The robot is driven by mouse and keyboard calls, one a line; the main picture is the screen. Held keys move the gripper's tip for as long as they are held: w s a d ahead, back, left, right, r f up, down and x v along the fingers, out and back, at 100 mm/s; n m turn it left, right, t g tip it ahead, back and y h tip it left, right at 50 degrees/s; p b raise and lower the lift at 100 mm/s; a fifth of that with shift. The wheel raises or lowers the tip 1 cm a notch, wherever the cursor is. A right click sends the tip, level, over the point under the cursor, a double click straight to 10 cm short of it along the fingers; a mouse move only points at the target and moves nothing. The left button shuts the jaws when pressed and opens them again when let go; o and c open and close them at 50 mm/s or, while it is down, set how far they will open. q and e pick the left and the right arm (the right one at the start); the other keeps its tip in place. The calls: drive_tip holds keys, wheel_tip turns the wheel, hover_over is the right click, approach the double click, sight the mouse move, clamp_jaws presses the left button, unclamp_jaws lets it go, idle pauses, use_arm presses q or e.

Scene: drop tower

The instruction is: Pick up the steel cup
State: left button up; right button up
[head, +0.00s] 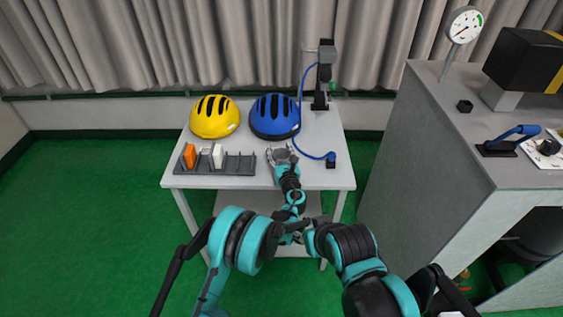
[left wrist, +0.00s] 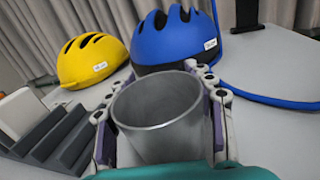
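The steel cup (left wrist: 160,125) is a grey open-topped cylinder, seen from above and close up in the left wrist view. In the head view it is a small grey shape at the front edge of the white table (head: 256,180), partly covered by my gripper. My left gripper (head: 281,154) reaches over the table's front edge. Its two fingers (left wrist: 164,125) stand on either side of the cup, very close to its wall. I cannot tell whether they press on it. The cup's base is hidden. My right gripper cannot be made out in the head view.
A dark grey rack (head: 236,164) with orange and white blocks lies left of the cup. A yellow helmet (head: 215,117) and a blue helmet (head: 274,117) sit behind. A blue hose (head: 312,154) runs on the right. A grey cabinet (head: 420,150) stands further right.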

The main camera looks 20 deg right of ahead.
use_arm(q)
drive_tip(key=c, duration=0.4)
drive_tip(key=shift+c, duration=0.5)
